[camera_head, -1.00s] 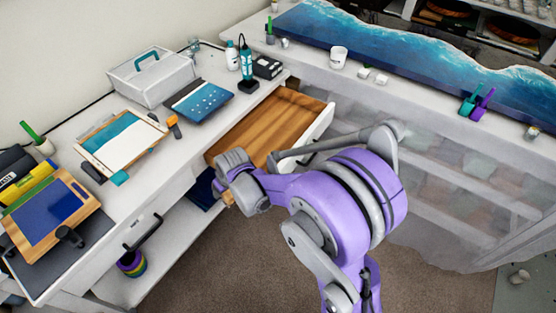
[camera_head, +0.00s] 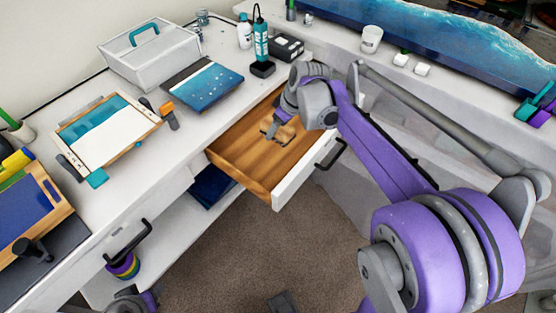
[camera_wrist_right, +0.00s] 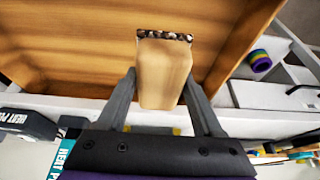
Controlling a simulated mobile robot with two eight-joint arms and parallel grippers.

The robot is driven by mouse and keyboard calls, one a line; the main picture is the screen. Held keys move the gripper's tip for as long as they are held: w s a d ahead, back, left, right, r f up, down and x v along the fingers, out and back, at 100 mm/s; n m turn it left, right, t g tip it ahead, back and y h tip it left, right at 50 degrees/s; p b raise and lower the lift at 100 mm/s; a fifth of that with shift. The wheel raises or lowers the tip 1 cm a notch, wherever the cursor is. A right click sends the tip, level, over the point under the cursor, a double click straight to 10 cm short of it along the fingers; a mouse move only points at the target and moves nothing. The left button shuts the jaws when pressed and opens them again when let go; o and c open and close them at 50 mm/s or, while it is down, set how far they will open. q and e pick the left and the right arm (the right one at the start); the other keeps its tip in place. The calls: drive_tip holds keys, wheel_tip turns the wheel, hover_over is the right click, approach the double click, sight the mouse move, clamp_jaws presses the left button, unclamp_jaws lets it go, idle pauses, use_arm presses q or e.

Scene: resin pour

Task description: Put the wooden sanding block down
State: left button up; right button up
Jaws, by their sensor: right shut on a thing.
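The wooden sanding block (camera_wrist_right: 164,75) is pale, with a dark speckled strip along its far end. In the right wrist view it sits between the two grey fingers of my right gripper (camera_wrist_right: 163,95), which is shut on it. In the head view my right gripper (camera_head: 275,132) is over the open wooden drawer (camera_head: 240,160); the block is hard to make out there against the similar wood. I cannot tell whether the block touches the drawer floor. Only a small part of my left arm shows at the bottom left; its gripper is not visible.
The drawer's white front with a black handle (camera_head: 330,154) juts out over the carpet. The visible drawer floor looks clear.

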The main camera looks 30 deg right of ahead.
sight(290, 135)
drive_tip(key=shift+s+a+f, duration=0.25)
drive_tip(key=shift+f, duration=0.3)
use_arm(q)
wheel_tip(290, 135, down, 3)
drive_tip(key=shift+a+r+b, duration=0.15)
drive_tip(key=shift+b, duration=0.8)
use_arm(e)
drive_tip(key=f, duration=1)
drive_tip(key=shift+w+f, duration=0.15)
drive_tip(key=shift+w, duration=0.1)
drive_tip(key=o, duration=1.3)
drive_tip(key=shift+f, duration=0.1)
use_arm(q)
drive_tip(key=shift+s, duration=0.1)
use_arm(e)
drive_tip(key=shift+d, duration=0.1)
drive_tip(key=shift+s+r, duration=0.1)
drive_tip(key=shift+r, duration=0.3)
drive_tip(key=p+v, duration=0.1)
drive_tip(key=v, duration=1)
drive_tip(key=shift+s+r+p, duration=0.15)
drive_tip(key=shift+r+p, duration=0.05)
drive_tip(key=shift+p, duration=0.15)
use_arm(q)
drive_tip(key=shift+r, duration=0.85)
